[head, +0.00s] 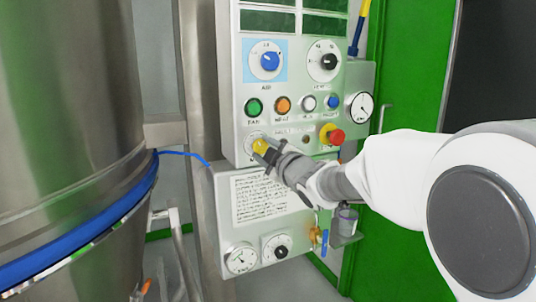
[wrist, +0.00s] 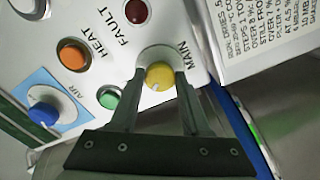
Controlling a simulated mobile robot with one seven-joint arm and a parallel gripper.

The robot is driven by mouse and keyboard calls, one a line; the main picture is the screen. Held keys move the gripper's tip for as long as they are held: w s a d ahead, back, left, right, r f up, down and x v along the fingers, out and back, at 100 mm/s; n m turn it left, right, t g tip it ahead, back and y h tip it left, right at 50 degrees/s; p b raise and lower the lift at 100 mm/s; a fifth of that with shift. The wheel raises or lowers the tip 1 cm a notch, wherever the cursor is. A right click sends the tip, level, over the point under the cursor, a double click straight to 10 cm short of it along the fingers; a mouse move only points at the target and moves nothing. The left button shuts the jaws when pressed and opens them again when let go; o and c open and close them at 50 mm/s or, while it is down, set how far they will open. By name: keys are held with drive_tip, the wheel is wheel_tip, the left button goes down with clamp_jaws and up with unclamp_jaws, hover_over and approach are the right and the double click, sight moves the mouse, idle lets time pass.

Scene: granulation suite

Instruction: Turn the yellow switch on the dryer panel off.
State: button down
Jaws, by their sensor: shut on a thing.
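The yellow switch (head: 261,146) is at the lower left of the dryer panel (head: 235,100).
Close to the yellow switch are a green button (head: 254,107), an orange button (head: 283,105) and a red emergency knob (head: 334,137). A blue knob (head: 270,62) and a black knob (head: 328,62) sit above. A large steel vessel (head: 70,110) stands at left.

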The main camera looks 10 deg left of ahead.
idle(0.3)
drive_tip(key=shift+c, duration=1.8)
unclamp_jaws()
drive_tip(key=p+v, duration=0.2)
drive_tip(key=v, duration=1.5)
drive_tip(key=shift+s+d, duration=0.15)
